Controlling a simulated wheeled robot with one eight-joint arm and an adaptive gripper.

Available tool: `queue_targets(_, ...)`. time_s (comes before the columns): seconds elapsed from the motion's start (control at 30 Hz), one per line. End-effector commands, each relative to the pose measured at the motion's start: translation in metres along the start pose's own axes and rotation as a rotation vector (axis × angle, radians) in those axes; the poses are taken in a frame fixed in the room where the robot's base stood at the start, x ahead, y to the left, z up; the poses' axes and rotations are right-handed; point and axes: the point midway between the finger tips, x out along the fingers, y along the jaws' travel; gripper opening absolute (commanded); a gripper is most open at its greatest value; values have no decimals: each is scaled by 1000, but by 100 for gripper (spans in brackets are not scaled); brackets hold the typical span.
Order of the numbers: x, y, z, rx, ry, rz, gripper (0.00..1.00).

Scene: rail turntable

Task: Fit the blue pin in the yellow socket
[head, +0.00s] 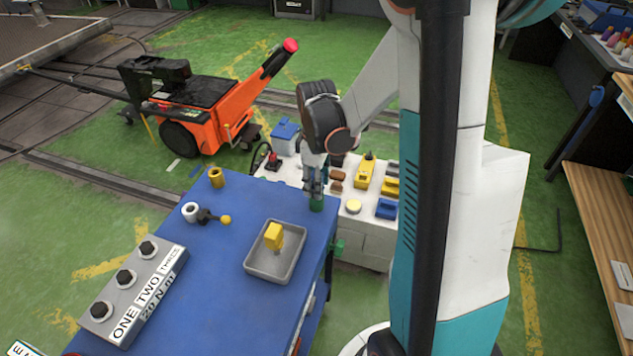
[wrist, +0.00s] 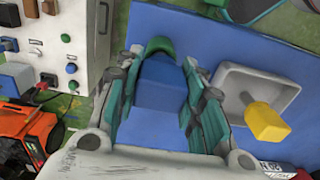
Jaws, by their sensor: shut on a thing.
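My gripper (head: 314,182) points down at the right back edge of the blue table. In the wrist view my gripper (wrist: 160,100) is closed around the blue pin (wrist: 162,85), whose block-shaped head fills the space between the fingers. A green ring-like socket (head: 316,205) is right under the fingers; its rim also shows just beyond the pin in the wrist view (wrist: 158,45). I cannot tell whether the pin's lower end is inside it. The yellow socket (head: 216,177) stands upright at the table's back left corner, well left of my gripper.
A grey tray (head: 251,263) holds a yellow block-headed pin (head: 273,236). A white socket (head: 191,211) and a black part with a yellow knob (head: 207,217) lie left of it. A labelled box (head: 165,270) sits front left. A white control bench (head: 368,229) is close behind.

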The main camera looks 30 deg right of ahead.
Motion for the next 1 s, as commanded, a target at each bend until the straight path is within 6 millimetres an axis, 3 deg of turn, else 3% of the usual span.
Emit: queue_targets(1.0, -43, 0, 0, 0, 0, 0, 7)
